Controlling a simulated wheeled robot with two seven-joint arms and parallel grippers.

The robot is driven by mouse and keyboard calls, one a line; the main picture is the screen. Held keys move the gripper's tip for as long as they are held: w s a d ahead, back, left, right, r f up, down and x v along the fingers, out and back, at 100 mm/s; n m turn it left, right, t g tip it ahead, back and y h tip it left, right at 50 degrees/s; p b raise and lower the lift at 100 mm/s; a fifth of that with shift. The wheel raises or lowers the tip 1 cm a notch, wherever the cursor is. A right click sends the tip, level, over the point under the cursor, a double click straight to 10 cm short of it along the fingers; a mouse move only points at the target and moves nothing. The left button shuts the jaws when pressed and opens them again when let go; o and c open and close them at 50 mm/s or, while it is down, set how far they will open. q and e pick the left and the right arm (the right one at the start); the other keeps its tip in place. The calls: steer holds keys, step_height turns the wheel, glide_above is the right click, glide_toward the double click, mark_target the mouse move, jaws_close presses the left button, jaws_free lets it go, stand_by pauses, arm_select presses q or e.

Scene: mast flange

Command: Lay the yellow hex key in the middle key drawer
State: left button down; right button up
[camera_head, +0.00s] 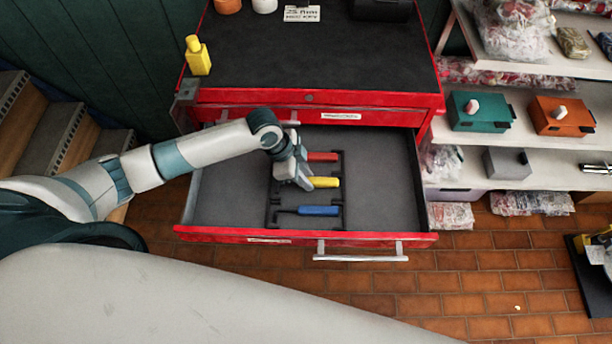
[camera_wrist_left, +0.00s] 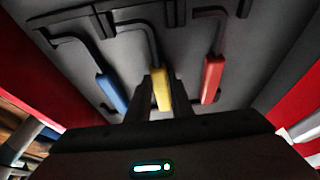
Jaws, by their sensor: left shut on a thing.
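The yellow hex key (camera_head: 325,182) lies in the open red drawer (camera_head: 385,205), in the middle slot of a dark rack, between the red key (camera_head: 322,157) above and the blue key (camera_head: 318,210) below. My left gripper (camera_head: 300,182) reaches down into the drawer at the yellow key. In the left wrist view its two fingers (camera_wrist_left: 161,95) are shut on the yellow handle (camera_wrist_left: 162,88), with the bent black shaft (camera_wrist_left: 148,45) beyond. The blue key (camera_wrist_left: 112,92) and red key (camera_wrist_left: 212,78) lie on either side. My right gripper is not in view.
The cabinet's dark top (camera_head: 320,55) carries a yellow bottle (camera_head: 198,57) at its left. The drawer's front has a metal handle (camera_head: 360,252). Shelves with a teal box (camera_head: 480,112) and an orange box (camera_head: 560,117) stand right. The drawer floor right of the rack is bare.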

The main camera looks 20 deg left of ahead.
arm_select(q)
steer(key=c, duration=1.5)
jaws_free()
steer(key=shift+v, duration=0.85)
steer(key=b+v, duration=0.3)
steer(key=v, duration=1.2)
steer(key=shift+a+r+b, duration=0.15)
steer(key=shift+r+b, duration=0.2)
steer(key=shift+s+f, duration=0.1)
steer(key=shift+s, duration=0.1)
